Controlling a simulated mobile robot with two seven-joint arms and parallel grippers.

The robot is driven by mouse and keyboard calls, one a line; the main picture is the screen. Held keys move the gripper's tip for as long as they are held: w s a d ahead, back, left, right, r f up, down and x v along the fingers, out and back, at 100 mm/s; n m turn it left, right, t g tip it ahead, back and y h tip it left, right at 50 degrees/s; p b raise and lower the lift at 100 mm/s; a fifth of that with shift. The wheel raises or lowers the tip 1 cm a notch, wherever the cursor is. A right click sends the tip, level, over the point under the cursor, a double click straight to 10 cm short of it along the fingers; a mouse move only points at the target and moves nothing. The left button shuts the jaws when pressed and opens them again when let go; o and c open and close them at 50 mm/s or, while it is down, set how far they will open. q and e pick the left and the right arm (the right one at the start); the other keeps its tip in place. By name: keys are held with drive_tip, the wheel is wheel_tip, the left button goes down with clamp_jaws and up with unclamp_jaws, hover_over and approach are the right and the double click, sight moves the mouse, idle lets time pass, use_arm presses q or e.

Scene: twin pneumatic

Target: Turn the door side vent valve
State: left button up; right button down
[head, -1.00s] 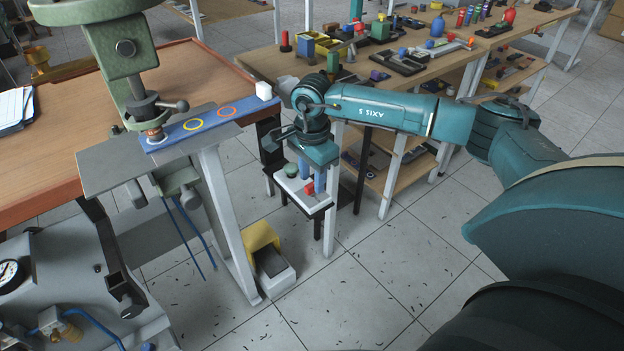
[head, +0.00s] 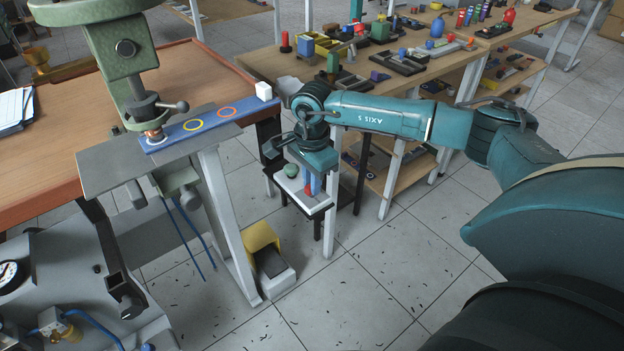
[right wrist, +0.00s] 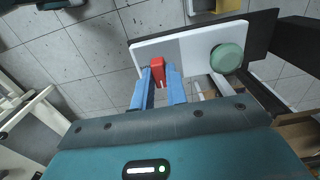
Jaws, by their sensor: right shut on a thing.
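A small white panel (head: 291,188) stands on a dark stand beside the workbench and also shows in the right wrist view (right wrist: 191,46). A round green knob (head: 291,170) sits on it, also seen in the right wrist view (right wrist: 227,58). A red block-like handle (right wrist: 157,67) sits on the panel next to the green knob; I take it as the vent valve. My right gripper (head: 311,187) points down at the panel, its blue fingers shut on the red handle, which is partly hidden between them. My left gripper is not in view.
A wooden bench (head: 60,140) with a green press (head: 120,50) and a blue strip (head: 210,123) with coloured rings is at left. A yellow and white foot pedal (head: 268,262) is on the floor. A second bench (head: 270,65) with several parts stands behind.

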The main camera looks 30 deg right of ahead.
idle(0.3)
drive_tip(key=m, duration=0.8)
drive_tip(key=shift+m+p, duration=0.3)
drive_tip(key=m, duration=0.4)
drive_tip(key=shift+m+p, duration=0.3)
drive_tip(key=shift+p, duration=0.05)
drive_tip(key=m+p, duration=0.1)
drive_tip(key=m, duration=0.3)
drive_tip(key=shift+m, duration=0.3)
drive_tip(key=c, duration=1.4)
unclamp_jaws()
